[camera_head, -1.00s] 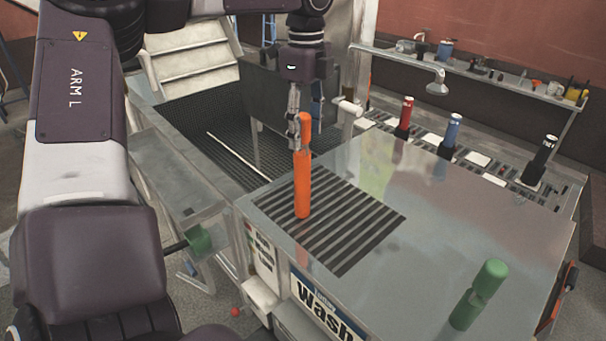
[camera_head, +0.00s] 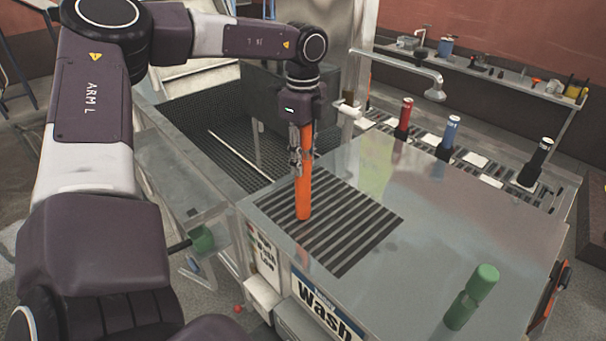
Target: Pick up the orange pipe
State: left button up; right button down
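The orange pipe (camera_head: 303,195) stands upright on the slotted grate of the metal worktop, near the middle of the head view. My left gripper (camera_head: 302,160) points down at the pipe's upper half, with its fingers close alongside it. My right gripper is not in view.
A green pipe (camera_head: 471,297) stands at the worktop's front right.

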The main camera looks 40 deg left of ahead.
pick_arm(q)
jog(key=c, duration=0.5)
jog(key=shift+r, duration=0.1)
